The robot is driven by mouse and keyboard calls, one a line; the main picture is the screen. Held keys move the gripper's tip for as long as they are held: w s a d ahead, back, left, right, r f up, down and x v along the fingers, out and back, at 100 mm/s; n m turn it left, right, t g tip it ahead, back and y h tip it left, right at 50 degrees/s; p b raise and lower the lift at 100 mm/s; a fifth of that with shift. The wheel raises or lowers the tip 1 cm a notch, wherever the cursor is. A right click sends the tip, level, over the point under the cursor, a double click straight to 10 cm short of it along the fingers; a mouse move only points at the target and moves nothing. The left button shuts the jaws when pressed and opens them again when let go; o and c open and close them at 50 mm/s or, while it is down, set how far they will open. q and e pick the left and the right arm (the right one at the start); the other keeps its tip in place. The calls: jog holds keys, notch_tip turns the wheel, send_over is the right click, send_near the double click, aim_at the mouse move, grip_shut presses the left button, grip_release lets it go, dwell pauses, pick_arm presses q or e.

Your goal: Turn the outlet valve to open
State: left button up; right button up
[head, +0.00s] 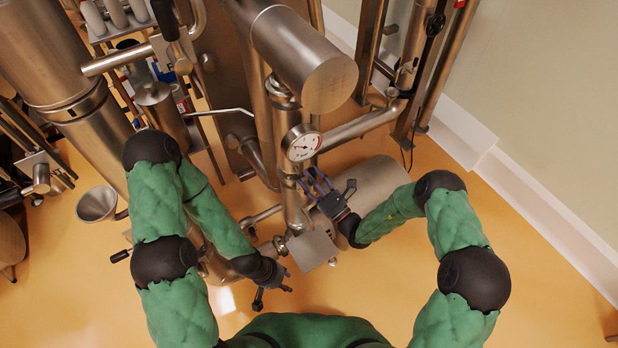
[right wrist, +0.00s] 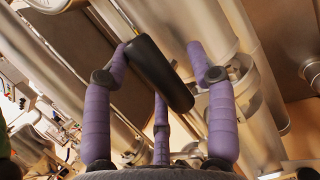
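A black cylindrical handle (right wrist: 160,73) on a metal rod lies across the space between my right gripper's purple fingers in the right wrist view. I take it for the outlet valve's lever, but the frames do not settle this. My right gripper (head: 316,183) is open, its fingers spread beside the vertical steel pipe, below the dial gauge. Its fingers also show in the right wrist view (right wrist: 161,75), apart, not closed on the handle. Whether one finger touches the handle cannot be told. My left gripper (head: 273,287) is low, with dark fingers apart and nothing visible between them.
A round dial gauge (head: 301,143) sits on the pipework just above my right gripper. A large horizontal steel cylinder (head: 375,185) lies behind it, and a square metal box (head: 313,248) is below. A steel funnel (head: 97,204) stands at left. Orange floor (head: 545,265) at right is clear.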

jog(key=shift+w+d+r+t, duration=0.3)
jog(key=shift+w+d+r, duration=0.15)
jog(key=shift+d, duration=0.2)
jog(key=a+v, duration=0.1)
jog(key=v, duration=1.1)
jog(key=shift+s+f, duration=0.15)
jog(key=shift+s, duration=0.25)
jog(key=shift+a, duration=0.1)
